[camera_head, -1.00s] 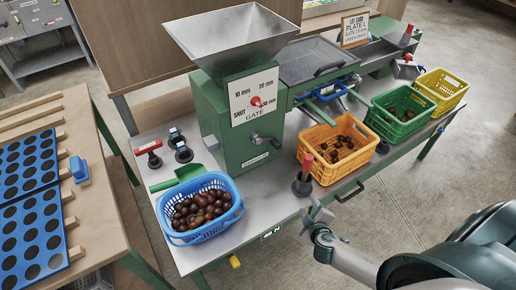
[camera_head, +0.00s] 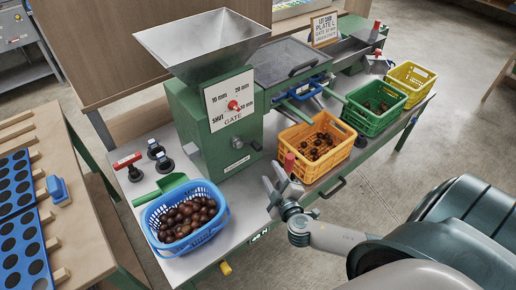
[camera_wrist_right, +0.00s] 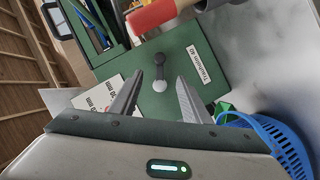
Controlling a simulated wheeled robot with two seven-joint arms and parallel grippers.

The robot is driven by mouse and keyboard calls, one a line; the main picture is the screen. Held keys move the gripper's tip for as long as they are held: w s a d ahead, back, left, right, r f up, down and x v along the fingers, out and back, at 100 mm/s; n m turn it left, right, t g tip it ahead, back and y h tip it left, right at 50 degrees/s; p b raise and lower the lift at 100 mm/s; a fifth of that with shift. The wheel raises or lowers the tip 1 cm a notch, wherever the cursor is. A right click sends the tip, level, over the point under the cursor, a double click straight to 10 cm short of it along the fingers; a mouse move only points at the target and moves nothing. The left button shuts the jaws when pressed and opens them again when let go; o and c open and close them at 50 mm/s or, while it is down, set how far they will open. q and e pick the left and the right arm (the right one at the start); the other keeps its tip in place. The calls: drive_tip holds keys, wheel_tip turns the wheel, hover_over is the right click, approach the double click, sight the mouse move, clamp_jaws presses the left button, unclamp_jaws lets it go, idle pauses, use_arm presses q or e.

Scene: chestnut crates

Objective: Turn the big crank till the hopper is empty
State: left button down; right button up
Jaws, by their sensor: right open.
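The steel hopper (camera_head: 203,45) stands on the green machine (camera_head: 205,135); its visible inside walls are bare, its bottom unclear. A small dark crank (camera_head: 255,145) sits low on the machine's front; in the right wrist view its arm ends in a grey knob (camera_wrist_right: 160,86). My right gripper (camera_head: 274,187) is open and empty, close by the red handle. In the wrist view its fingers (camera_wrist_right: 160,82) frame the knob, apart from it. My left gripper is out of view.
A blue basket (camera_head: 163,240) of chestnuts stands at the front left. The orange crate (camera_head: 343,151) holds chestnuts, beside green (camera_head: 374,131) and yellow (camera_head: 424,90) crates. A green scoop (camera_head: 160,190) and dark-based tools lie left of the machine. The aisle at right is open.

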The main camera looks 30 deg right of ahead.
drive_tip(key=p, duration=0.2)
approach(259, 150)
drive_tip(key=w, duration=0.3)
drive_tip(key=x, duration=0.6)
drive_tip(key=shift+d+f, duration=0.25)
drive_tip(key=shift+d, duration=0.2)
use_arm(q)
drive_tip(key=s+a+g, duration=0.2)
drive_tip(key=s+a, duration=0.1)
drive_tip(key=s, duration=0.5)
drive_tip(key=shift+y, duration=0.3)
use_arm(e)
drive_tip(key=shift+x, duration=0.8)
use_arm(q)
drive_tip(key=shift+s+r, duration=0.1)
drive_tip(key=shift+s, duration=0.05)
use_arm(e)
clamp_jaws()
